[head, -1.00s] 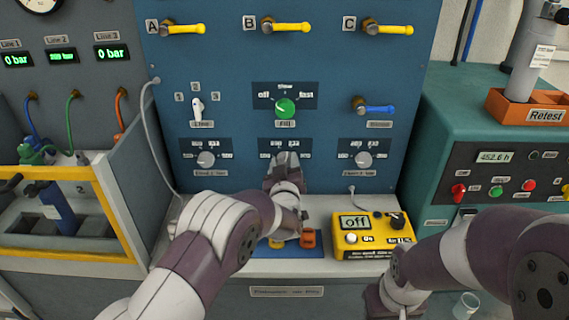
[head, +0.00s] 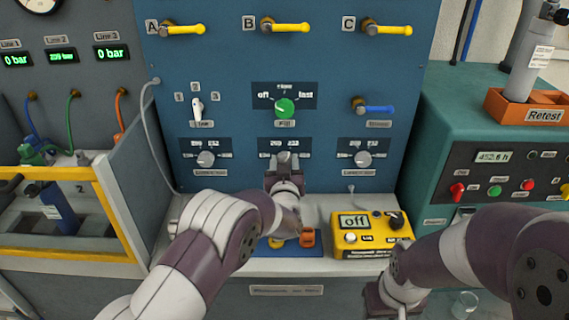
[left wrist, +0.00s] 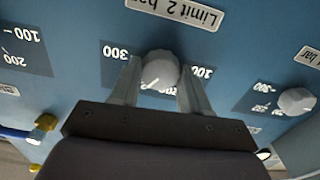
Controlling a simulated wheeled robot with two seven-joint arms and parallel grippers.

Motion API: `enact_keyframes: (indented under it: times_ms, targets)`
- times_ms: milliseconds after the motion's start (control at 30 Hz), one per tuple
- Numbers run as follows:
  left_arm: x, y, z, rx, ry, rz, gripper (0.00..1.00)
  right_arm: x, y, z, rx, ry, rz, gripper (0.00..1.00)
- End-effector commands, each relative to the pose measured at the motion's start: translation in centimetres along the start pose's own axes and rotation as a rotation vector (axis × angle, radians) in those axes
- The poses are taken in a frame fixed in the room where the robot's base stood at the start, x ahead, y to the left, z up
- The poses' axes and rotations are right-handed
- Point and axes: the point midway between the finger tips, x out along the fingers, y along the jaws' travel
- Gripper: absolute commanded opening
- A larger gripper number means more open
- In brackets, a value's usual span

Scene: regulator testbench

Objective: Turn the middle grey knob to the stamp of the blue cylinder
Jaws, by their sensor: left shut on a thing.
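A white pointer mark points lower left in the left wrist view; "300" is legible on the scale.
Similar grey knobs (head: 206,158) (head: 363,158) sit on both sides. A green knob (head: 285,108) is above. A yellow box (head: 370,236) reading "off" stands on the bench to the right. Yellow valve handles (head: 290,27) line the panel's top.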

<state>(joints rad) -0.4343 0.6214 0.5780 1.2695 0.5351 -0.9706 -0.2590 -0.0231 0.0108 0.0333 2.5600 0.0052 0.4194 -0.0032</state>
Motion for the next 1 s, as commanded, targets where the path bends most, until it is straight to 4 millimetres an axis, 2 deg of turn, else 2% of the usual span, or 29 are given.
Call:
enact_keyframes:
  times_ms: [67,100,133,167,433,567,1000]
  targets:
    - [-0.1,0.0,0.2,0.001,-0.004,0.0,0.15,0.0,0.0,0.0,0.0,0.0,0.0,0.43]
    - [-0.1,0.0,0.2,0.001,-0.004,0.0,0.59,0.0,0.0,0.0,0.0,0.0,0.0,0.43]
    - [-0.1,0.0,0.2,0.001,-0.004,0.0,0.69,0.0,0.0,0.0,0.0,0.0,0.0,0.43]
    - [-0.1,0.0,0.2,0.001,-0.004,0.0,0.71,0.0,0.0,0.0,0.0,0.0,0.0,0.43]
    - [-0.1,0.0,0.1,0.0,-0.001,0.0,0.71,0.0,0.0,0.0,0.0,0.0,0.0,0.43]
    - [-1.1,0.1,0.1,0.0,-0.003,0.002,0.71,0.1,0.0,0.0,0.0,0.0,0.0,0.43]
    - [-10.6,0.0,0.1,0.001,-0.003,0.003,0.71,0.4,0.0,0.1,0.0,0.0,0.0,0.43]
